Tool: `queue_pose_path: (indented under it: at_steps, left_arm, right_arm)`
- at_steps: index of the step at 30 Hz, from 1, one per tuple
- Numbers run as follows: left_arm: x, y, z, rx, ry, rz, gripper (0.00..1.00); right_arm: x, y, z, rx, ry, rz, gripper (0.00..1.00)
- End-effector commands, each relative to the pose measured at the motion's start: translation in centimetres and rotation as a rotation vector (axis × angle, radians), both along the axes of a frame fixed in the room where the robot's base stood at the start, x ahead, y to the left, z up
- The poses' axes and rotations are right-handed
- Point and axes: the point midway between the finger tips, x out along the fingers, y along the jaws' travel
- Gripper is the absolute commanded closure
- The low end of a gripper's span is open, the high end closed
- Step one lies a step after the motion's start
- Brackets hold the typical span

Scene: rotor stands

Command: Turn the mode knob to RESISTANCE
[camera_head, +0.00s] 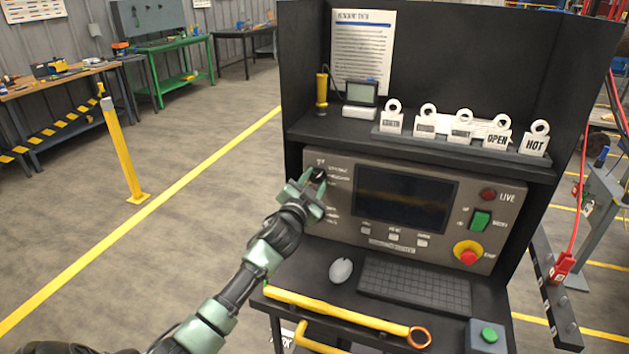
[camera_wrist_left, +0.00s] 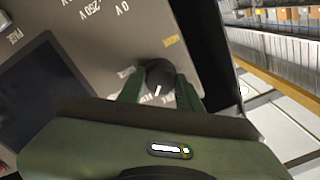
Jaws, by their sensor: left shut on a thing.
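The mode knob (camera_wrist_left: 158,76) is a black round knob with a white pointer line, on the left part of the grey console panel (camera_head: 343,221). In the left wrist view it sits between my two green fingers, its pointer line towards the gripper body. Printed labels surround it; most are too small, upside down or covered to read. My left gripper (camera_head: 316,181) is shut on the knob, which also shows as a dark spot in the head view (camera_head: 318,174). My right gripper is not in view.
Right of the knob are a dark screen (camera_head: 405,199), a green switch (camera_head: 480,220) and a red stop button (camera_head: 468,256). Below are a mouse (camera_head: 341,271), a keyboard (camera_head: 415,287) and a yellow hooked pole (camera_head: 340,312). Tags (camera_head: 462,130) stand on the shelf above. Open floor lies left.

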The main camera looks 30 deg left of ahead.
Motion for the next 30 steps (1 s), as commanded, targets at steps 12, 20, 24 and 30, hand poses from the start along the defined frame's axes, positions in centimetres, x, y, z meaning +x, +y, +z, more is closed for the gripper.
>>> queue_pose_path:
  at_steps: [12,20,24,30]
  left_arm:
    - [0.0,0.1,0.5,0.011,-0.007,0.001,1.00]
    - [0.0,0.1,0.3,0.009,-0.003,0.000,0.44]
    - [0.0,0.0,0.2,0.009,-0.001,0.000,0.44]
    - [-1.6,-0.4,-0.1,0.010,-0.001,0.000,0.44]
  right_arm:
    - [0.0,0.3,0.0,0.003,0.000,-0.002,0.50]
    - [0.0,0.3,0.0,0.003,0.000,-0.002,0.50]
    - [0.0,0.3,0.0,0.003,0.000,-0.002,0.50]
    - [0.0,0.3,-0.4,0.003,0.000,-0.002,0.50]
